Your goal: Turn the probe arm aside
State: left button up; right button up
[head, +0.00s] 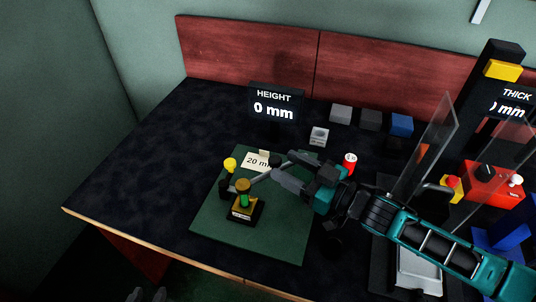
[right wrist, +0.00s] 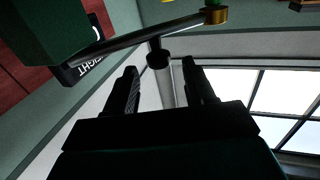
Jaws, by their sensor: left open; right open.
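The probe stand (head: 243,207) is a black block with a green and gold post on the green mat (head: 285,235). A thin metal probe arm (head: 261,178) runs from its top toward my right gripper (head: 288,168). In the right wrist view the probe arm (right wrist: 120,42) is a metal rod with a gold end and a dark knob (right wrist: 158,58) hanging from it. The knob lies beyond and between the open fingers of my right gripper (right wrist: 164,85), apart from both as far as I can tell. My left gripper (head: 147,295) is barely visible at the bottom edge.
A yellow knob (head: 230,164) and a "20 mm" card (head: 256,161) are beside the stand. The height display (head: 274,106) reads 0 mm behind. A red and white cylinder (head: 350,163) stands near my right wrist. Clear panels (head: 430,145) rise at right. The table's left side is clear.

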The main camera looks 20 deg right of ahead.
aim_at(276, 159)
jog(key=x, duration=0.6)
jog(key=shift+c, duration=0.5)
jog(key=c, duration=0.6)
jog(key=shift+w+r, duration=0.1)
jog(key=shift+r, duration=0.05)
grip_shut()
